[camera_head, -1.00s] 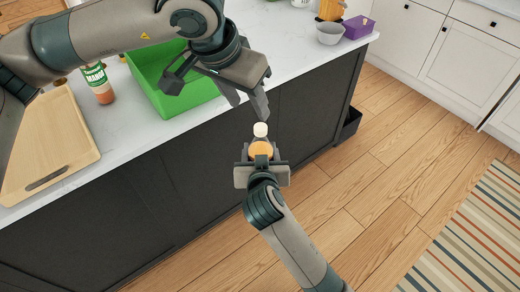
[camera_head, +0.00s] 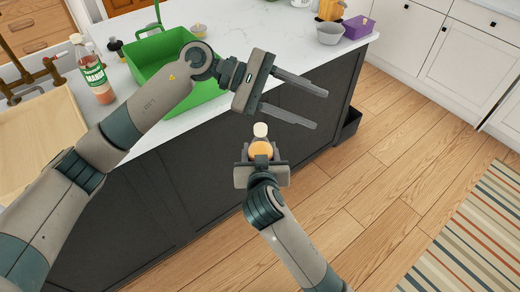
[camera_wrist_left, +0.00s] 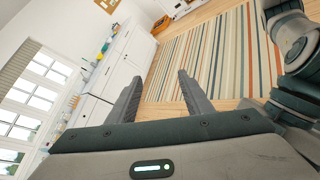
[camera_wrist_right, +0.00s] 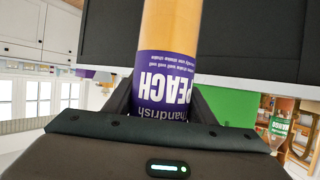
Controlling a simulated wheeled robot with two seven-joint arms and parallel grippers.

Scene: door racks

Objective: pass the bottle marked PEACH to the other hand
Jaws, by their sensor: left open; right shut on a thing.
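The bottle marked PEACH (camera_wrist_right: 168,85) has a purple label and orange contents; its label reads upside down in the right wrist view. In the head view its white cap and orange top (camera_head: 261,147) stick up from my right gripper (camera_head: 261,160). My right gripper is shut on the bottle, in front of the dark counter side. My left gripper (camera_head: 305,104) is open and empty, above and to the right of the bottle, its fingers pointing right. In the left wrist view the space between its fingers (camera_wrist_left: 158,95) is empty. The bottle's lower part is hidden in the head view.
A green bin (camera_head: 165,62) stands on the white counter, with a MANGO bottle (camera_head: 96,75) and a wooden tray (camera_head: 40,135) to its left. A grey bowl (camera_head: 329,33) and a purple box (camera_head: 358,27) stand at the counter's far right. Open floor lies right.

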